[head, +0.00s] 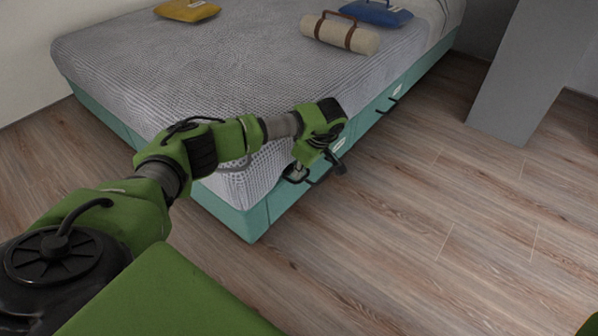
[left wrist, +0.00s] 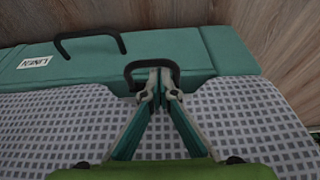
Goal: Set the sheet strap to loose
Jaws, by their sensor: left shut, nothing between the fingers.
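A dark loop (left wrist: 138,66), which may be the sheet strap, stands at the bed's edge near the corner in the left wrist view. My left gripper is shut and empty, its fingertips (left wrist: 158,86) together right at this loop; I cannot tell whether they touch it. In the head view my left gripper (head: 300,172) hangs at the near side edge of the bed (head: 160,75), and my wrist hides part of that edge. Whether the strap is tight or loose does not show clearly. My right gripper is not in view.
A dark handle (left wrist: 88,36) is on the green side panel near a LINEN label (left wrist: 36,61). Another handle (head: 387,106) is farther along the bed. A yellow cushion (head: 187,10), beige roll (head: 340,34) and blue cushion (head: 376,13) lie on top. The wooden floor (head: 430,200) is clear.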

